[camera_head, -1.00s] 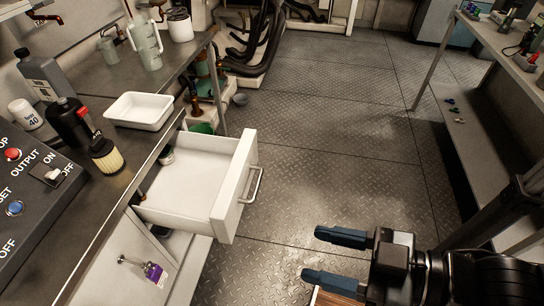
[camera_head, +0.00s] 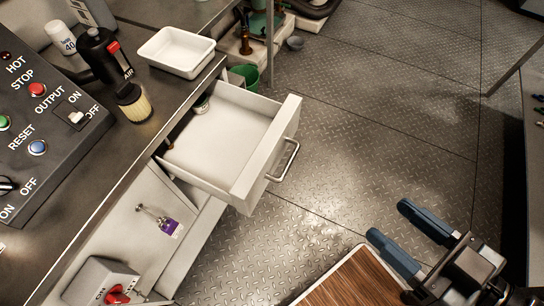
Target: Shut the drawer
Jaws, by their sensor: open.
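The white drawer (camera_head: 221,140) stands pulled out from under the metal counter, to the left of the middle of the view. Its front panel (camera_head: 268,150) faces right and carries a metal bar handle (camera_head: 284,161). A small round item (camera_head: 201,104) lies inside the drawer near the counter. My gripper (camera_head: 386,221) is at the lower right, with its two blue fingers apart and nothing between them. It points up and left, and is clear of the drawer and its handle.
On the counter are a white tray (camera_head: 176,52), a black bottle (camera_head: 103,58), a brush (camera_head: 133,104) and a control panel (camera_head: 45,120). A green bucket (camera_head: 245,76) stands behind the drawer. The plated floor (camera_head: 380,120) is open.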

